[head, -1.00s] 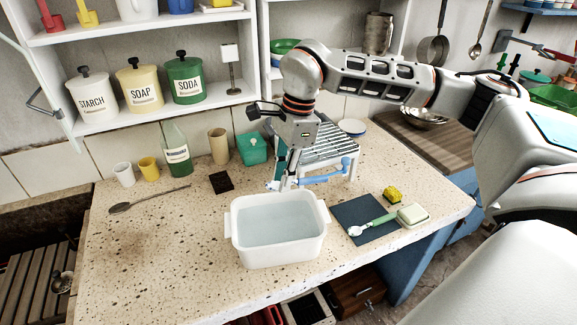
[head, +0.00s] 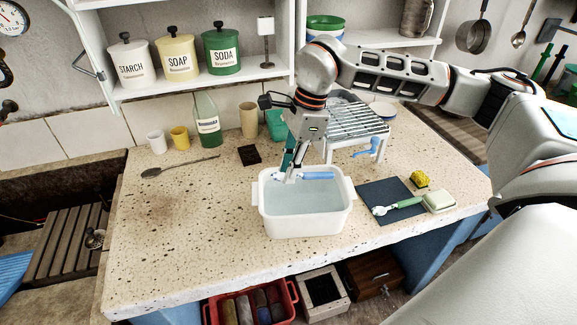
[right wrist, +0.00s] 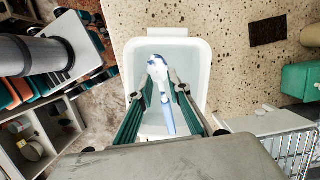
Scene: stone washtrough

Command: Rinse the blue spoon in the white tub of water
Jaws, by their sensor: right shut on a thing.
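The white tub (head: 262,212) stands on the speckled counter and holds clear water. My right gripper (head: 288,178) is over the tub's far left part, shut on the blue spoon (head: 320,175). The spoon's blue handle points right, inside the outline of the tub's rim. In the right wrist view the fingers (right wrist: 165,92) close around the spoon, whose blue handle (right wrist: 168,122) lies over the white tub (right wrist: 203,62). I cannot tell whether the spoon touches the water. My left gripper is not in view.
A wire rack (head: 345,122) stands behind the tub, with another blue item (head: 371,147) at its front. A dark mat (head: 378,212) with a green-handled spoon (head: 405,203) lies right. A long spoon (head: 180,167) and bottle (head: 207,120) are left. The left counter is mostly clear.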

